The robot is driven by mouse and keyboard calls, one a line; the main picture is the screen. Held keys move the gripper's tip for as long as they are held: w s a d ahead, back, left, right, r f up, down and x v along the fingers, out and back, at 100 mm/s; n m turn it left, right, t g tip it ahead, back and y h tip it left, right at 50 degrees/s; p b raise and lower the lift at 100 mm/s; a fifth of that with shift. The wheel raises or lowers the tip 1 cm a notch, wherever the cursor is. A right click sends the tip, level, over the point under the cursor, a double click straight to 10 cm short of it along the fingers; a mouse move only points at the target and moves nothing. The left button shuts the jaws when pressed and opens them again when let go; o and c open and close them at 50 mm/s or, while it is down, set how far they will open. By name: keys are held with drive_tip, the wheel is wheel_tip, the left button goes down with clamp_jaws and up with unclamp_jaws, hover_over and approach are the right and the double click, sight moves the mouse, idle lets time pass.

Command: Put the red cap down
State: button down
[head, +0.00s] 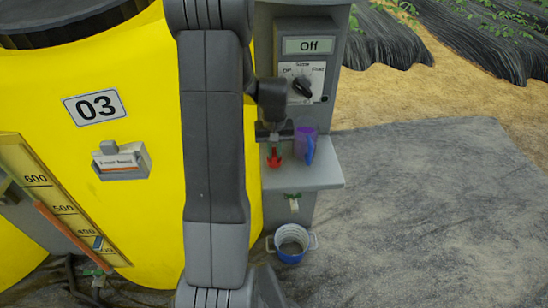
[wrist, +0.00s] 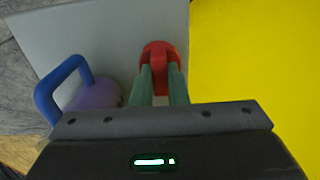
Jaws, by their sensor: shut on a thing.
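The red cap (head: 273,161) is at the grey shelf (head: 325,176) on the front of the grey cabinet. My gripper (head: 274,146) points down and is shut on the cap from above. In the wrist view the two green fingers (wrist: 159,85) close on the raised middle grip of the red cap (wrist: 160,52). The cap is over the shelf's surface, near the yellow tank's side; I cannot tell whether it touches the shelf.
A purple jug (head: 304,145) with a blue handle stands on the shelf just right of the cap. The yellow tank (head: 130,190) is close on the left. A dial panel (head: 302,85) reading Off is above. A blue-and-white bucket (head: 291,243) stands on the ground below.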

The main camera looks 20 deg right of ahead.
sight(274, 151)
wheel_tip(274, 151, down, 3)
drive_tip(key=shift+r, duration=0.1)
drive_tip(key=shift+w+f, duration=0.2)
drive_tip(key=shift+f, duration=0.15)
drive_tip(key=c, duration=1.4)
unclamp_jaws()
drive_tip(key=shift+c, duration=0.2)
drive_tip(key=shift+r, duration=0.1)
wheel_tip(274, 151, up, 12)
drive_tip(key=shift+f+p, duration=0.1)
drive_tip(key=shift+p, duration=0.35)
